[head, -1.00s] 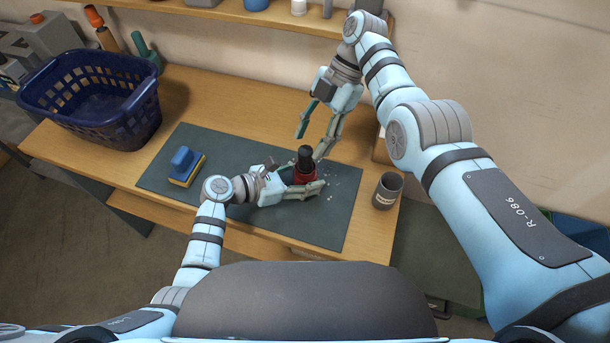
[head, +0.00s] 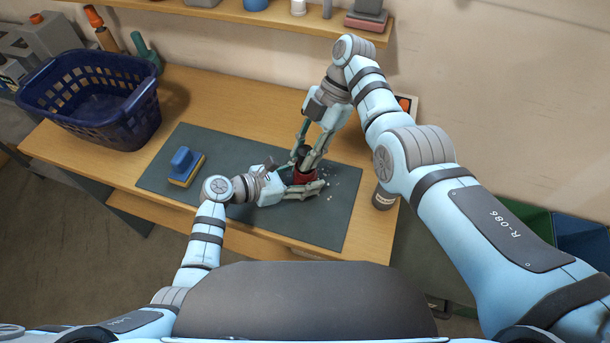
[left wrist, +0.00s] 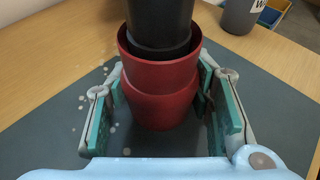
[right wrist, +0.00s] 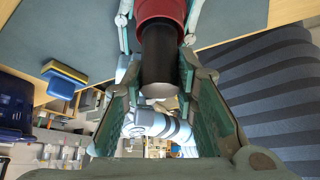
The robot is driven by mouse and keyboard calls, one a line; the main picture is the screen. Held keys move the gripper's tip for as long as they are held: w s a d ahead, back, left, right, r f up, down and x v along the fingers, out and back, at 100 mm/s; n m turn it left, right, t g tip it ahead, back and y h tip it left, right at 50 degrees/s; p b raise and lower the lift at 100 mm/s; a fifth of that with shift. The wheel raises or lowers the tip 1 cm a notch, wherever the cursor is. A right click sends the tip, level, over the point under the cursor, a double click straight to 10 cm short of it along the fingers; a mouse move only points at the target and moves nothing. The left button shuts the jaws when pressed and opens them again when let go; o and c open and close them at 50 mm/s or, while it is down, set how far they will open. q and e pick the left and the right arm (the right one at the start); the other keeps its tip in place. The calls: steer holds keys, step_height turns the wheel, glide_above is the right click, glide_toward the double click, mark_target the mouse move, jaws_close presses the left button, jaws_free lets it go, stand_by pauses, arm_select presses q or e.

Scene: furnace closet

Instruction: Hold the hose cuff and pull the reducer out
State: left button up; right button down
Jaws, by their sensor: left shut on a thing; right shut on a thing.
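The red hose cuff (head: 306,177) stands upright over the dark mat, with the black reducer (head: 301,151) seated in its top. In the left wrist view the cuff (left wrist: 160,100) lies between both finger pads, and the reducer (left wrist: 160,22) rises from its wide rim. My left gripper (head: 308,188) is shut on the cuff from the left side. My right gripper (head: 308,158) reaches down from above and is shut on the reducer; its fingers hide much of it in the head view. The right wrist view shows the reducer (right wrist: 160,55) between the fingers, entering the cuff (right wrist: 160,10).
A blue-and-yellow brush or sponge (head: 183,167) lies on the mat (head: 270,235) at left. A dark blue basket (head: 95,95) stands at the table's left. A grey cup (head: 382,198) is right of the mat, partly behind my right arm. White flecks lie near the cuff.

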steer(key=shift+r, duration=1)
steer(key=shift+r, duration=0.1)
steer(key=shift+w+r, duration=0.15)
steer(key=shift+r, duration=0.6)
steer(key=shift+r+g, duration=0.15)
steer(key=shift+g, duration=0.15)
steer(key=shift+r, duration=0.1)
steer(key=shift+r, duration=0.9)
steer(key=shift+r, duration=0.1)
steer(key=shift+a+r, duration=0.35)
steer(key=shift+r, duration=0.5)
